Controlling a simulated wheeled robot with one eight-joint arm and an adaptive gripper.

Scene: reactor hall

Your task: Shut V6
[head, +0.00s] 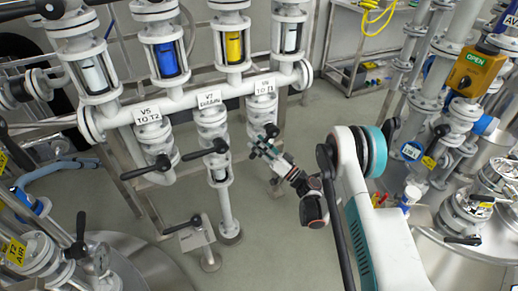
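The right branch of the white pipe manifold carries a small label (264,87) whose lower line reads "TO T1". Its upper line is too small to read surely, and I take this branch as V6. Below the label is a white valve body (259,112) with a dark handle end (271,130) showing at its lower right. My gripper (260,146) is just below that handle, reaching in from the right. I cannot tell whether its fingers touch the handle or are open or shut. The full handle angle is partly hidden by the gripper.
To the left, the V7 handle (205,152) and the V5 handle (148,170) stick out leftward. A low valve stand (197,238) is on the floor. Flanged pipes with an orange "OPEN" box (475,72) stand at right. Grey floor (270,240) is clear below my gripper.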

